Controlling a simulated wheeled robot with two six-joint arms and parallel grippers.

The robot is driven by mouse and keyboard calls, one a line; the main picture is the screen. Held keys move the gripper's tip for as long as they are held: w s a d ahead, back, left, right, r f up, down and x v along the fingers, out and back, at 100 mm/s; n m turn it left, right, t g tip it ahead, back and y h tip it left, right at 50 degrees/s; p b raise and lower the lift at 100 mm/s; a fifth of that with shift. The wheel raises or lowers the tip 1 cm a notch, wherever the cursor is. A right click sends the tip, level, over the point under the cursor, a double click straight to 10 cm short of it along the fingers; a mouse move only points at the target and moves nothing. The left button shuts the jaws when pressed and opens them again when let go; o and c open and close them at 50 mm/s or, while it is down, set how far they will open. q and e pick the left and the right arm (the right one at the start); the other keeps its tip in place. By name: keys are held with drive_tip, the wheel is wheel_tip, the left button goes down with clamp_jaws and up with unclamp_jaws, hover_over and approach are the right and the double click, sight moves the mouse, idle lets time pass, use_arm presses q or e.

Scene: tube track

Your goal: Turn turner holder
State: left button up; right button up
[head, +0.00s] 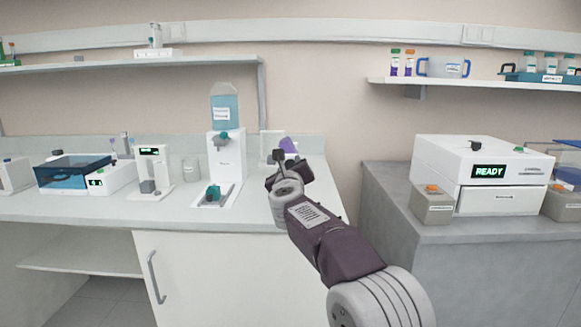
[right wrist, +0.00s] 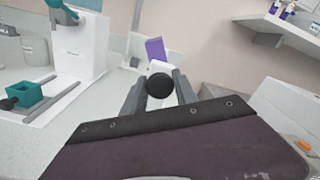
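In the right wrist view a round black knob (right wrist: 160,86) sits between the two grey fingers of my right gripper (right wrist: 159,84). The fingers flank it closely on both sides and seem to touch it. Just behind the knob is a small white block, with an upright, tilted purple piece (right wrist: 155,50) above it. In the head view my right gripper (head: 279,157) is over the right end of the left bench, in front of the purple piece (head: 288,145). My arm hides the knob's base there. No part is clearly labelled as the turner holder. My left gripper is not in view.
A white dispenser (head: 226,158) with a blue bottle stands left of my gripper, a teal cup (head: 213,193) at its foot. A white machine reading READY (head: 483,160) stands on the grey right bench. A gap separates the benches.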

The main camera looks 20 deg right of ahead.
drive_tip(key=o, duration=0.4)
drive_tip(key=shift+f, duration=0.1)
drive_tip(key=shift+s, duration=0.1)
drive_tip(key=b+v, duration=0.1)
drive_tip(key=v, duration=0.8)
